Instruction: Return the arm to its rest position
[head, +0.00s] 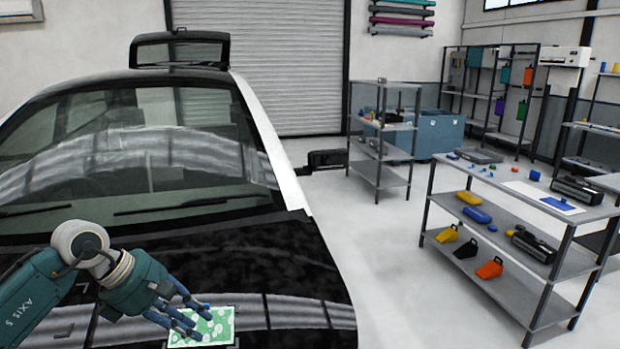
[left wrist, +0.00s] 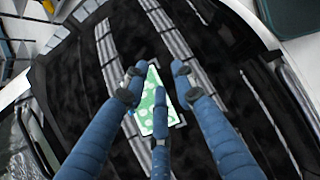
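My left gripper (head: 195,318) reaches in from the lower left over the car's black hood (head: 270,265). Its blue fingers are spread apart with nothing between them in the left wrist view (left wrist: 160,78). A green sheet with pale spots (head: 222,326) lies on the hood under the fingers. It also shows in the left wrist view (left wrist: 153,104), partly hidden by a finger. Whether the fingertips touch the sheet is hard to tell. My right gripper is not in view.
The windshield (head: 130,150) rises behind the arm, and a side mirror (head: 327,158) sticks out to the right. A shelf table (head: 515,215) with wedges and tools stands at the right. Clear floor lies between the car and that table.

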